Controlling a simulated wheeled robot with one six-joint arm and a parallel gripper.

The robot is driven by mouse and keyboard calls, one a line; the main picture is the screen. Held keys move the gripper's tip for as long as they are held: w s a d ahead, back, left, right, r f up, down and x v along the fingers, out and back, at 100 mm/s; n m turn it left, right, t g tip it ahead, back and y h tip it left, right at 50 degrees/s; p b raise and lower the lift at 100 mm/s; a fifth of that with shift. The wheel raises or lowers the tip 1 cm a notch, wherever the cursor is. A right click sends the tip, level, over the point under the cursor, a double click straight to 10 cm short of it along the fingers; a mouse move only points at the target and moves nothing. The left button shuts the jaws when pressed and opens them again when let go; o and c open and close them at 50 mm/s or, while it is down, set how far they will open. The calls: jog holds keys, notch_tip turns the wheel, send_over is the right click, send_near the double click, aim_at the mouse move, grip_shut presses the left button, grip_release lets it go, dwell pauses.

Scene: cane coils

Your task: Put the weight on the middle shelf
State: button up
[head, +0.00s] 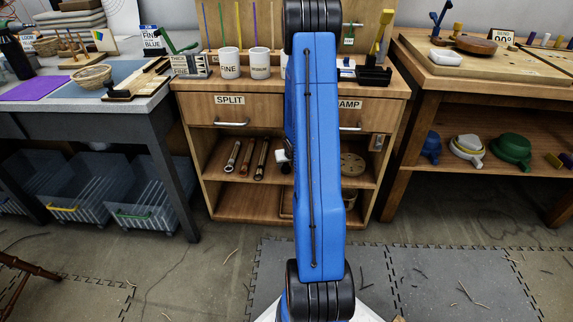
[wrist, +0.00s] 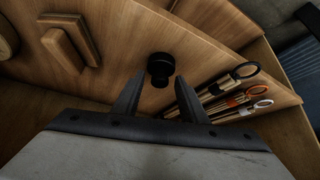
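A small black weight (wrist: 160,68) with a round head and narrower neck shows in the wrist view. It stands on or just above a wooden shelf board (wrist: 125,50). My gripper (wrist: 159,88) is open, its two dark fingers apart with the weight just beyond and between their tips. Clear contact with either finger does not show. In the head view the middle shelf (head: 215,172) of the wooden cabinet is partly covered by my blue arm, which also hides the weight and most of my gripper.
Several ring-ended tools (wrist: 235,92) lie right of the weight in the wrist view; wooden blocks (wrist: 70,42) lie left. In the head view rods (head: 246,157) lie on the middle shelf, with a round disc (head: 353,163) at right. Drawers (head: 232,110) sit above the shelf.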

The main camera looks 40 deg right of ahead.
jog(key=v, duration=1.2)
jog(key=s+a+r+n+h, duration=0.1)
jog(key=s+a+r, duration=0.1)
jog(key=a+r, duration=0.75)
jog(key=s+a+r+n, duration=0.1)
jog(key=s+a+r, duration=0.2)
jog(key=a+r, duration=0.6)
jog(key=s+a+r+n+y, duration=0.2)
jog(key=s+a+r, duration=0.1)
jog(key=s+a, duration=0.6)
jog(key=s+a+r+n+g+y, duration=0.1)
jog(key=s+a+r, duration=0.3)
jog(key=s+a, duration=0.6)
jog(key=shift+a+n+y, duration=0.5)
jog(key=shift+a+y, duration=0.1)
jog(key=shift+a, duration=0.1)
